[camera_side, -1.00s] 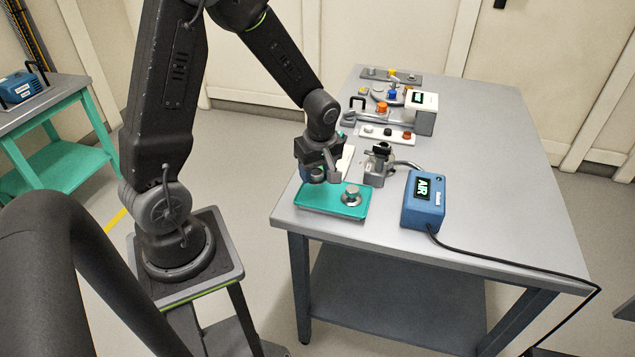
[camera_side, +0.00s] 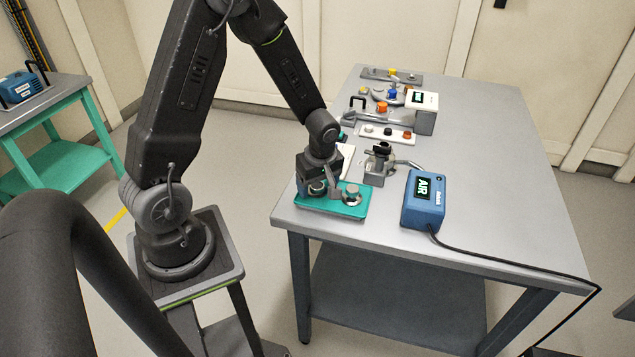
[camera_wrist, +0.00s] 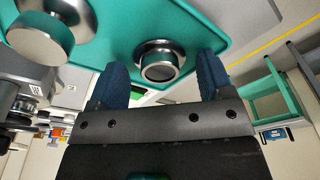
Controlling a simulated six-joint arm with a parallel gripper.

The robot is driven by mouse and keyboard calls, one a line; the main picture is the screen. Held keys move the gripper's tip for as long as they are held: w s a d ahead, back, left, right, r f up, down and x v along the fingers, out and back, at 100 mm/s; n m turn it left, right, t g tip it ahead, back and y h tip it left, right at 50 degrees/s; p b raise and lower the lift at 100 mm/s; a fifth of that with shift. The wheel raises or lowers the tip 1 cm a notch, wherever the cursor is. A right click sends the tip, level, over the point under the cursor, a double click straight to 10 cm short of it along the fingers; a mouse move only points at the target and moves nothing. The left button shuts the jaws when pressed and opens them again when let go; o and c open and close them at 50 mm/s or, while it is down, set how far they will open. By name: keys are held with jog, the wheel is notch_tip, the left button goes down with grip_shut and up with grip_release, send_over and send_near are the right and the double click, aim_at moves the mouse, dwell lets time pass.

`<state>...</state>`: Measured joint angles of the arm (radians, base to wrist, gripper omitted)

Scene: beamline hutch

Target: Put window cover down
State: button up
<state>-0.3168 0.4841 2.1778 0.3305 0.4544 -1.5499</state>
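A teal tray (camera_side: 330,209) lies at the table's near left corner. Two silver round pieces with knobs are on it; I cannot tell for sure which is the window cover. One, a flanged piece (camera_wrist: 160,66), is between and just beyond my fingertips in the wrist view, its flange at the tray surface. The other silver piece (camera_wrist: 42,35) is to its left; in the side view it shows at the tray's right (camera_side: 351,194). My gripper (camera_wrist: 163,80) has blue fingers spread apart, with gaps on both sides of the flanged knob. My gripper is low over the tray's left part.
A grey fixture (camera_side: 379,164) stands just behind the tray. A blue box reading AIR (camera_side: 423,201) stands right, its black cable trailing over the table edge. Panels with coloured knobs (camera_side: 386,132) are farther back. The table's right side is clear.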

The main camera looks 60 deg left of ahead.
aim_at(321, 194)
jog(key=shift+o, duration=0.3)
notch_tip(321, 194, up, 12)
jog(key=d, duration=0.2)
jog(key=s+d+r+m+t+h, duration=0.1)
jog(key=s+d+r+m+t, duration=0.4)
jog(key=s+d+r+m, duration=0.6)
jog(key=shift+s+d+r+m+t+h, duration=0.35)
jog(key=shift+s+r+m, duration=0.6)
jog(key=shift+m, duration=2.55)
jog(key=shift+w+a, duration=0.1)
